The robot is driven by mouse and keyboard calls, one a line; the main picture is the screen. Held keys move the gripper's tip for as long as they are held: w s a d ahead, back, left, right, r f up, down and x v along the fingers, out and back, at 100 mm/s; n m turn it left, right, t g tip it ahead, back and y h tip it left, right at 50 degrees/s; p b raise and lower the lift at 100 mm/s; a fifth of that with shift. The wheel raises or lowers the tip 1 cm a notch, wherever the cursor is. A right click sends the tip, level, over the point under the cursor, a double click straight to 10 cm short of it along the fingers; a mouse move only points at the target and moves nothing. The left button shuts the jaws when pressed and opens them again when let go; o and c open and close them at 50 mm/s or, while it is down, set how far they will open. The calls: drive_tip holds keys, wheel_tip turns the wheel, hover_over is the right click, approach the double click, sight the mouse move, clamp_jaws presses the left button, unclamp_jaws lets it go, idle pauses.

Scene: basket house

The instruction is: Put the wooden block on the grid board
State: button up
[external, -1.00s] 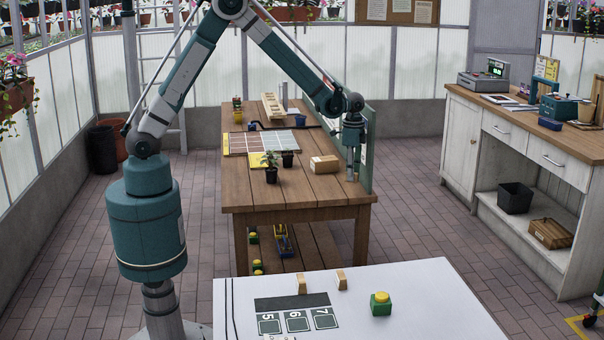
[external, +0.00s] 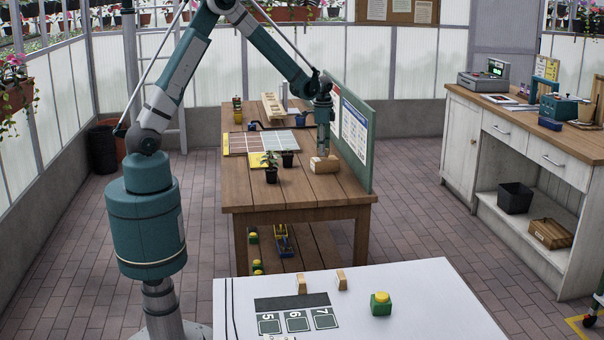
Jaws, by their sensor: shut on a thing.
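The wooden block (external: 322,166) is a light tan block at the right part of the wooden table. My gripper (external: 323,153) points straight down at it from above and is shut on it. The fingertips are small here and partly merge with the block. I cannot tell whether the block rests on the tabletop or is slightly raised. The grid board (external: 285,137) lies flat on the table to the left of the block and farther back, with rows of coloured squares and a yellow corner.
Two small potted plants (external: 271,174) (external: 288,160) stand between the block and the board's front edge. A green upright panel (external: 357,135) borders the table's right side. A pale wooden rack (external: 272,106) stands at the back. The table's front is clear.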

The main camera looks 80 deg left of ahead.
drive_tip(key=s+a+r+n+p, duration=0.1)
drive_tip(key=s+a+r+n, duration=0.1)
drive_tip(key=s+a, duration=1.5)
drive_tip(key=s+a+r+n+p, duration=0.1)
drive_tip(key=s+a, duration=1.6)
drive_tip(key=a, duration=0.3)
drive_tip(key=shift+r+n, duration=0.35)
drive_tip(key=shift+n, duration=0.05)
drive_tip(key=shift+f, duration=3.15)
drive_tip(key=shift+f+b, duration=0.35)
drive_tip(key=shift+f, duration=1.5)
drive_tip(key=shift+f, duration=0.1)
